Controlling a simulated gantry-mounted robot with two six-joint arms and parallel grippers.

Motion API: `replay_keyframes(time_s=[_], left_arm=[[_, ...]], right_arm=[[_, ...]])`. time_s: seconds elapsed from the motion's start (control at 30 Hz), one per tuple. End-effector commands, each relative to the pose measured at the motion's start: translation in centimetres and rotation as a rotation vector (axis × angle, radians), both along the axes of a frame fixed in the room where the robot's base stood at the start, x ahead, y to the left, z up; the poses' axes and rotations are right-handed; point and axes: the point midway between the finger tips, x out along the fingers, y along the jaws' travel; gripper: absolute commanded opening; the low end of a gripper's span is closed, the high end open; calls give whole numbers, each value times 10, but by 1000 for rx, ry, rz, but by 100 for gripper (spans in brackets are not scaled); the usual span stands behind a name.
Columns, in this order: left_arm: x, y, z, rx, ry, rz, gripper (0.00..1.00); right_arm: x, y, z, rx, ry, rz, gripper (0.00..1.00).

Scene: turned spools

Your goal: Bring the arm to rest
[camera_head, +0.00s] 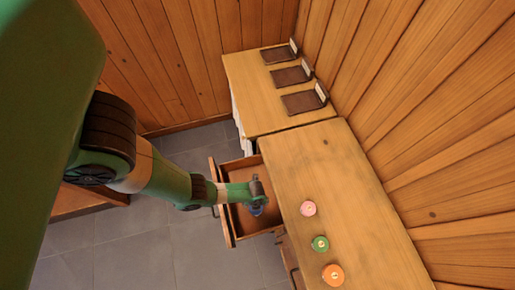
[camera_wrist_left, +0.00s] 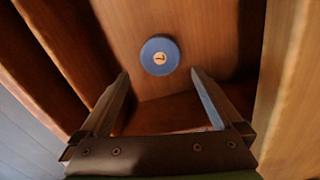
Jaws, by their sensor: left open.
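My left arm, green with dark joints, reaches in from the left of the head view. Its gripper (camera_head: 258,196) is over the open wooden drawer (camera_head: 229,226). A blue spool (camera_head: 258,209) lies in the drawer, partly hidden under the gripper in that view. In the left wrist view the blue spool (camera_wrist_left: 159,45) shows a pale round label with a dark mark and rests on the drawer floor. The open fingers (camera_wrist_left: 160,74) point toward it, with nothing held between them. My right gripper is in neither view.
A pink spool (camera_head: 308,208), a green spool (camera_head: 320,243) and an orange spool (camera_head: 333,274) stand on the wooden counter (camera_head: 355,195). Three brown pads with pale upright tags (camera_head: 292,76) lie on the far counter (camera_head: 245,90). Plank walls close in behind.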

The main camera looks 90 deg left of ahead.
Motion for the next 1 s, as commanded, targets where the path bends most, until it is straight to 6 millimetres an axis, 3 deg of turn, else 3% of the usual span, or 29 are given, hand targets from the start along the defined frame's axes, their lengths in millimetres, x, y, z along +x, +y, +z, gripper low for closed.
replay_keyframes(time_s=[0.03, 0.13, 0.8, 1.0], left_arm=[[0, 0, 18, 0, 0, 0, 100], [0, 0, 25, 0, 0, 0, 100], [0, 0, 26, 0, 0, 0, 100], [0, 0, 61, 0, 0, 0, 100]], right_arm=[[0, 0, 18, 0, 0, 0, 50], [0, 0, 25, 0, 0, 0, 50], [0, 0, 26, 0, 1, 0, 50], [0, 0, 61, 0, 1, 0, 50]])
